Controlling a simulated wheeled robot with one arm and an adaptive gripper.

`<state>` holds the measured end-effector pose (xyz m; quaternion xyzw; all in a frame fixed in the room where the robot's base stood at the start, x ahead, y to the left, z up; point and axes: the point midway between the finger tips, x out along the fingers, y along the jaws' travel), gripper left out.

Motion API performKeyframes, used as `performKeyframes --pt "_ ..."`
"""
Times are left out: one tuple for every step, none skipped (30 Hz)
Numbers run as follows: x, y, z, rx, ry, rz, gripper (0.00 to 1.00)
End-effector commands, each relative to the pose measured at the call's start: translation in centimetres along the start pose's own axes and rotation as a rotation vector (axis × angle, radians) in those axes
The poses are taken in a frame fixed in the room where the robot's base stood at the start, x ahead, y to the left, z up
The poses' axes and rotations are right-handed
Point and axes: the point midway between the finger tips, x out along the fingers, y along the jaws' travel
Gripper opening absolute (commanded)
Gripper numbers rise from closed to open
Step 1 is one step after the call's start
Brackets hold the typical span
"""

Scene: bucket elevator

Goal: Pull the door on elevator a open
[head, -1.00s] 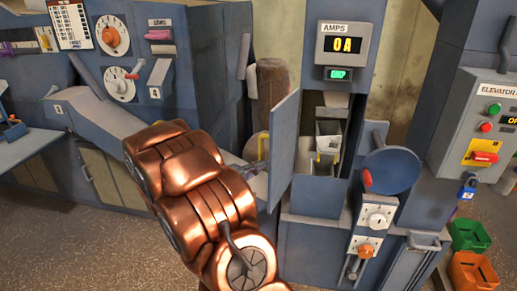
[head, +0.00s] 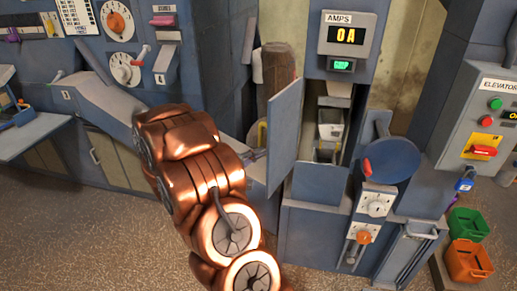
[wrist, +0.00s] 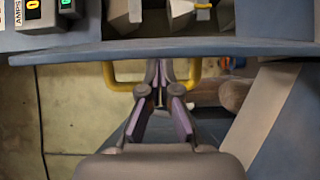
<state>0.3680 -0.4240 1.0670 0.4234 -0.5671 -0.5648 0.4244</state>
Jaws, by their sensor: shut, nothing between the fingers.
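The blue-grey elevator door (head: 285,138) stands swung open on the left side of its opening, and grey buckets (head: 329,125) show inside. In the wrist view the door (wrist: 75,54) appears nearly edge-on as a long band. A yellow handle (wrist: 122,84) sticks out from its face toward my gripper. My gripper (wrist: 160,72) is shut and empty, its fingertips close to the door face, within the handle's width. Whether they touch the door or handle is unclear. In the head view my gripper (head: 256,154) is at the door's left face, partly hidden by my copper arm.
An amps display (head: 350,35) reading 0A is above the opening. A round blue disc (head: 391,161) and a knob panel (head: 376,203) are to its right. A control box labelled ELEVATOR (head: 487,120) stands farther right, above green (head: 467,226) and orange (head: 467,261) bins. Floor is clear at lower left.

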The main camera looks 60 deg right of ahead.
Motion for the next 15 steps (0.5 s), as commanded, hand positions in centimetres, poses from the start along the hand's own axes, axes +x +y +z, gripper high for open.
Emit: performKeyframes --pt "-0.2 0.4 -0.3 -0.002 0.000 -0.001 0.00" --pt "-0.3 0.4 -0.4 -0.001 -0.001 -0.001 0.00" --pt "-0.4 0.3 -0.7 -0.001 -0.001 -0.002 0.00" --pt "-0.5 0.3 -0.8 -0.001 -0.001 -0.003 0.00" --pt "-0.6 0.3 -0.9 -0.001 -0.001 -0.003 0.00" --pt "-0.7 0.3 -1.1 -0.001 -0.001 -0.004 0.00" --pt "-1.0 0.0 -1.1 0.000 0.000 -0.004 0.00" --pt "-1.4 -0.2 -1.1 0.001 0.001 -0.005 0.00" --pt "-1.9 -0.3 -1.1 0.002 0.003 -0.005 0.00" --pt "-2.2 -0.3 -1.0 0.002 0.004 -0.005 0.00" --pt "-2.6 -0.3 -0.9 0.001 0.004 -0.005 0.00" --pt "-3.1 -0.3 -0.9 0.001 0.006 -0.005 0.00" --pt "-3.4 -0.4 -0.8 0.000 0.006 -0.005 0.00" --pt "-3.8 -0.4 -0.7 0.000 0.005 -0.004 0.00" --pt "-4.3 -0.3 -0.7 0.000 0.006 -0.003 0.00"
